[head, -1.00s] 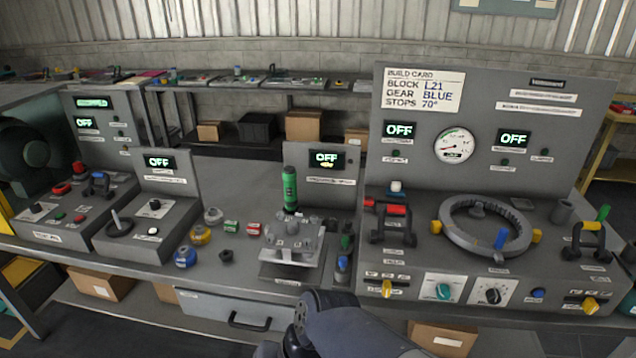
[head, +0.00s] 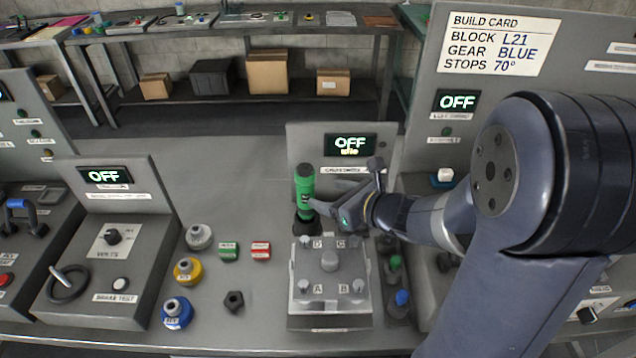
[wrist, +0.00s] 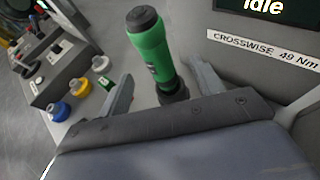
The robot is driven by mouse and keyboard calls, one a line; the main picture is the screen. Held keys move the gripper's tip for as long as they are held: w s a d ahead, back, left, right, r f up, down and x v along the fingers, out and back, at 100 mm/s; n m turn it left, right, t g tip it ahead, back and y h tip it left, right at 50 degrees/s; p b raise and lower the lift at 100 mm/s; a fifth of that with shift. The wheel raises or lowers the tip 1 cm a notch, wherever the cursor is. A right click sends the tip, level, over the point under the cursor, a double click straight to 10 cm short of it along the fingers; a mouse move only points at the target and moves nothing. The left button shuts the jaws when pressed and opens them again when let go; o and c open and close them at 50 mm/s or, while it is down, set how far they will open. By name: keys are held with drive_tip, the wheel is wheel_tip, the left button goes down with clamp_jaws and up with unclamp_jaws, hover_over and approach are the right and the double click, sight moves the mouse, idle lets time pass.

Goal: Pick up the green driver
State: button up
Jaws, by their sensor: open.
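The green driver (head: 305,189) stands upright, with a black cap and a dark base, behind the metal block fixture marked with letters. It also shows in the wrist view (wrist: 151,54), between the two fingers and beyond the palm. My gripper (head: 318,200) is at the driver from the right in the head view. In the wrist view my gripper (wrist: 162,82) is open, one finger on each side of the driver, with a gap visible at the left finger. Contact at the right finger is hard to tell.
The block fixture (head: 330,265) stands in front of the driver. A grey panel (head: 300,145) with a display is behind it. White, yellow and blue knobs (head: 187,270), a green block (head: 229,251) and a red block (head: 261,251) lie left. Small green and blue-topped tools (head: 397,285) stand right.

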sight(313, 191)
drive_tip(key=x, duration=0.5)
drive_tip(key=shift+a, duration=0.1)
drive_tip(key=shift+s+f+x, duration=0.1)
drive_tip(key=shift+x, duration=1.25)
drive_tip(key=shift+s+f+x, duration=0.1)
drive_tip(key=shift+x, duration=1.2)
drive_tip(key=shift+r, duration=0.1)
drive_tip(key=c, duration=1.3)
drive_tip(key=shift+o, duration=0.2)
drive_tip(key=shift+r+p, duration=0.1)
drive_tip(key=shift+p, duration=0.2)
